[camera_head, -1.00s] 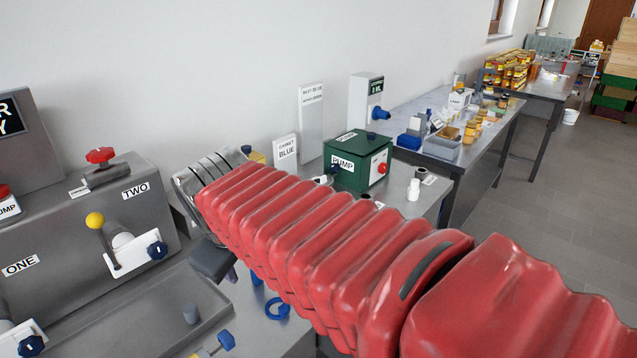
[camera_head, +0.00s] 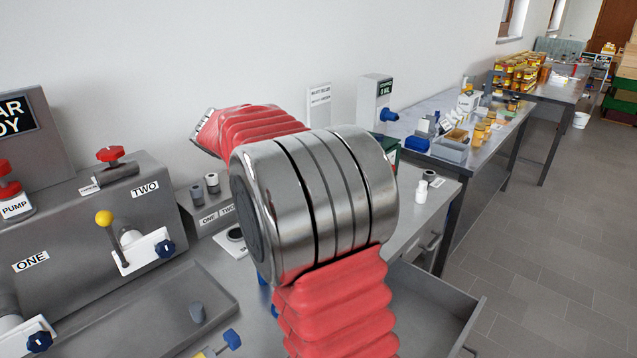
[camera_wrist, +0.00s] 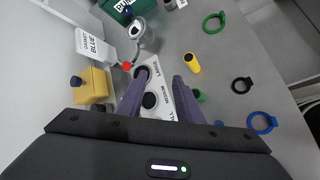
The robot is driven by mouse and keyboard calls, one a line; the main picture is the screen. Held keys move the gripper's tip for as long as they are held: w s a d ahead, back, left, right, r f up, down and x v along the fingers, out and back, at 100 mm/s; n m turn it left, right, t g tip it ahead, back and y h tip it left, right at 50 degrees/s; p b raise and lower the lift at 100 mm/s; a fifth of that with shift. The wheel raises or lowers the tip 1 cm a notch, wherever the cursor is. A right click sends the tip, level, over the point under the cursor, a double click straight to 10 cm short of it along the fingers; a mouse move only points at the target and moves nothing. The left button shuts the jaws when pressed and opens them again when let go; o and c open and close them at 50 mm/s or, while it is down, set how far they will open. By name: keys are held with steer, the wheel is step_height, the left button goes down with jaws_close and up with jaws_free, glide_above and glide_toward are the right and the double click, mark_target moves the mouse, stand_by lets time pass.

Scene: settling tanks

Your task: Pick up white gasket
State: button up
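I cannot make out a white gasket for sure in either view. In the wrist view, a green ring (camera_wrist: 214,22), a black ring (camera_wrist: 241,85) and a blue ring (camera_wrist: 262,122) lie apart on the grey bench, to the right of my gripper (camera_wrist: 159,77). Its two purple fingers are spread with nothing held between them. Beyond and between them is a white plate (camera_wrist: 166,112) with dark round spots and size labels such as MEDIUM. In the head view my arm hides the gripper and much of the bench, and only part of the plate (camera_head: 235,234) shows.
A GASKET BLUE sign (camera_wrist: 91,45), a yellow block (camera_wrist: 92,86) and a yellow cylinder (camera_wrist: 192,62) stand near the gripper. A green pump box (camera_wrist: 120,8) is at the top. An open drawer (camera_head: 428,300) juts out at the bench's right.

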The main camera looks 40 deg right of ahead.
steer(key=w+d+f+n+h, duration=0.2)
steer(key=w+d+f, duration=0.3)
steer(key=d, duration=0.4)
steer(key=w+d+f+n+g+h, duration=0.1)
steer(key=w+d+f+n, duration=0.3)
steer(key=d, duration=0.5)
steer(key=shift+w+d+f+n+g+h, duration=0.15)
steer(key=shift+w+f+n+g+h, duration=0.2)
steer(key=shift+w+n+h, duration=0.2)
steer(key=x, duration=0.8)
steer(key=shift+d+f, duration=0.2)
steer(key=shift+d, duration=0.05)
steer(key=shift+w+d, duration=0.1)
steer(key=shift+d, duration=0.05)
steer(key=shift+x, duration=2.5)
steer(key=shift+c, duration=0.6)
